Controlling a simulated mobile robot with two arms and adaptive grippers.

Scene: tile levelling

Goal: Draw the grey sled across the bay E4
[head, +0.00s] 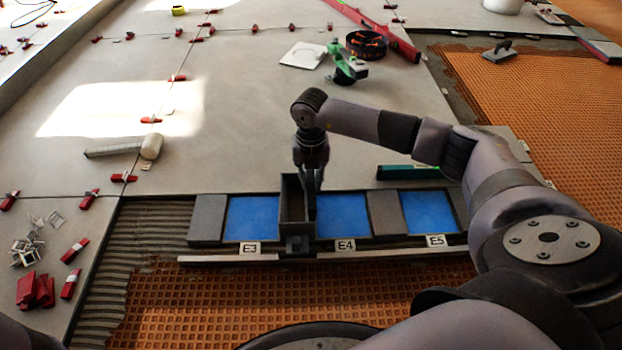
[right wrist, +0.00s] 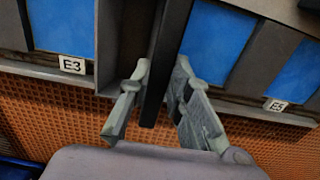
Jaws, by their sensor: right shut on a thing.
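The grey sled (head: 292,216), a dark open box shape, stands on the rail row between the blue of bay E3 (head: 252,217) and the blue of bay E4 (head: 343,215), at the left side of E4. My right gripper (head: 312,190) comes down from above at the sled's right side. In the right wrist view its two fingers (right wrist: 157,98) stand on either side of a thin dark upright wall of the sled (right wrist: 165,65), shut on it. The E4 label (head: 345,245) shows in the head view but is hidden in the right wrist view. My left gripper is not in view.
Bay E5 (head: 429,212) lies to the right past a grey block (head: 383,214). A dark green bar (head: 408,172) lies behind it. A mallet (head: 150,147), red wedges (head: 36,290) and a green tool (head: 345,68) lie on the tiles. Orange matting (head: 300,290) runs in front.

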